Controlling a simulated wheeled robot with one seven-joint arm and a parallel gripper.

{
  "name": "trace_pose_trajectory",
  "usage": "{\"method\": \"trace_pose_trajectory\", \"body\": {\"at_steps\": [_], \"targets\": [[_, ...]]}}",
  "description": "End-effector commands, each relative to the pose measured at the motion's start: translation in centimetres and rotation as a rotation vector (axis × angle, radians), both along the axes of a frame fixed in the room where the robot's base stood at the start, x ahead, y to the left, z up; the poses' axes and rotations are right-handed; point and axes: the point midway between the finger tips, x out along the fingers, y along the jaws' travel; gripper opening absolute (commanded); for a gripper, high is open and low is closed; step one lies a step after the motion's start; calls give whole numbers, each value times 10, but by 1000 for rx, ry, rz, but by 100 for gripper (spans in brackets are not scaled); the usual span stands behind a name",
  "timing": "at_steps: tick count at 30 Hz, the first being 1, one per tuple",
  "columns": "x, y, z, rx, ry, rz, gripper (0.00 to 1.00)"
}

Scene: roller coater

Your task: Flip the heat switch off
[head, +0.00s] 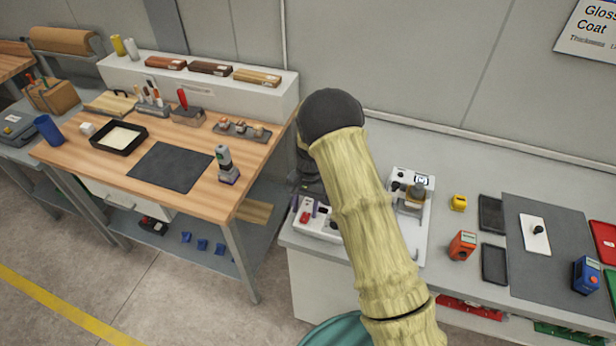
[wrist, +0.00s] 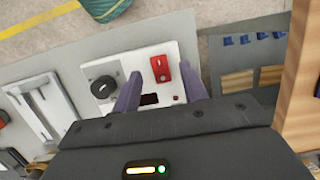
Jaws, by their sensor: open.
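A red switch (wrist: 160,68) sits on a white control panel (wrist: 125,72) in the wrist view, beside a black round knob (wrist: 103,87) and a dark display window (wrist: 150,100). No label is readable, and I cannot tell which way the switch is set. In the head view the red switch (head: 305,217) shows on the white machine base (head: 318,231) at the bench's left end. My gripper (wrist: 160,71) is open, its two purple fingers on either side of the switch in the picture. Contact cannot be told. In the head view my arm hides part of the machine.
A wooden workbench (head: 85,150) stands to the left across a narrow gap.

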Motion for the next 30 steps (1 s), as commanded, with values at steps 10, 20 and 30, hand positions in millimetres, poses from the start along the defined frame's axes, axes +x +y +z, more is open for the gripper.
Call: {"method": "trace_pose_trajectory", "body": {"at_steps": [10,20,30], "targets": [[18,-6,65,1,-5,-2,44],[32,-11,126,1,-3,0,44],[36,-13,146,-1,1,-1,44]]}}
